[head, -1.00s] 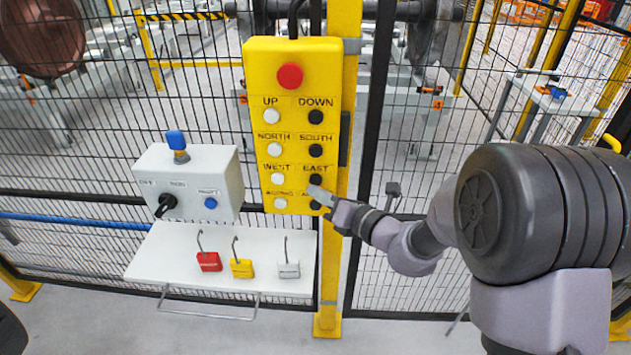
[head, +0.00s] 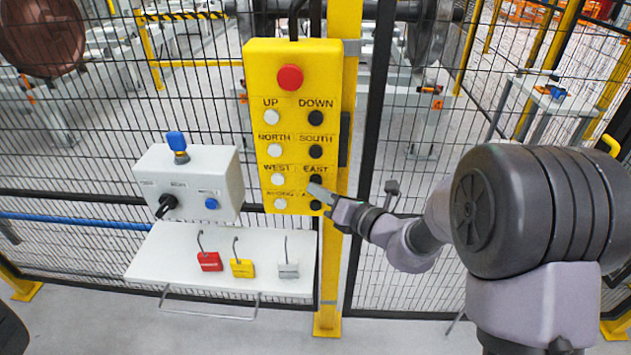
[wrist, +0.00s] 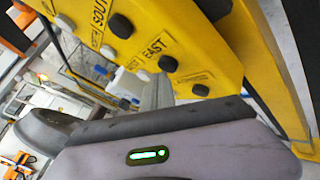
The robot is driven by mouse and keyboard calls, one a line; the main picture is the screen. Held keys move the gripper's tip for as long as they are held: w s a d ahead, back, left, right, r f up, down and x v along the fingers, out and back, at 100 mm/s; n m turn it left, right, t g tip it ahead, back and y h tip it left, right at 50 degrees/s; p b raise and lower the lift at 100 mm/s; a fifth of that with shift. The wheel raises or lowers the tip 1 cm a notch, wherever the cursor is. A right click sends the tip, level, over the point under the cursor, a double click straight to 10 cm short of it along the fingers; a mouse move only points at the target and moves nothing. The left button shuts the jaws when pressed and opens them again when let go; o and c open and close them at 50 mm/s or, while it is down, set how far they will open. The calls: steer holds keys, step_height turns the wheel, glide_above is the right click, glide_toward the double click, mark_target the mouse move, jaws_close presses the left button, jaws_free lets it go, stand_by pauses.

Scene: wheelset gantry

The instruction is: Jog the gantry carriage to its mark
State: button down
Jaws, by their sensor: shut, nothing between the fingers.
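A yellow pendant (head: 293,130) hangs on a yellow post, with a red stop button (head: 289,77) on top and rows of white and black buttons labelled UP, DOWN, NORTH, SOUTH, WEST and EAST. My gripper (head: 320,192) is shut and empty, its tip just below the black EAST button (head: 315,179) and over part of the lowest row. In the wrist view the fingers (wrist: 158,92) point at the pendant near the EAST button (wrist: 168,63). I cannot tell whether they touch it. The gantry carriage is not clearly identifiable behind the mesh.
A grey control box (head: 190,183) with a black knob and blue buttons is left of the pendant. A white shelf (head: 180,262) below carries red, yellow and grey padlocks. Mesh fencing stands behind, with a brown wheel (head: 40,35) and grey wheels (head: 428,40) beyond it.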

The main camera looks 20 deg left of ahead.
steer(key=shift+w+a, duration=0.1)
steer(key=shift+w, duration=0.35)
stand_by(1.2)
steer(key=shift+s, duration=0.1)
stand_by(2.2)
steer(key=shift+s+d, duration=0.2)
steer(key=shift+s, duration=0.55)
steer(key=s, duration=0.2)
steer(key=s+d, duration=0.1)
steer(key=s, duration=0.1)
steer(key=shift+s+d+b, duration=0.1)
steer(key=shift+s+b, duration=0.2)
steer(key=shift+s, duration=0.1)
stand_by(1.2)
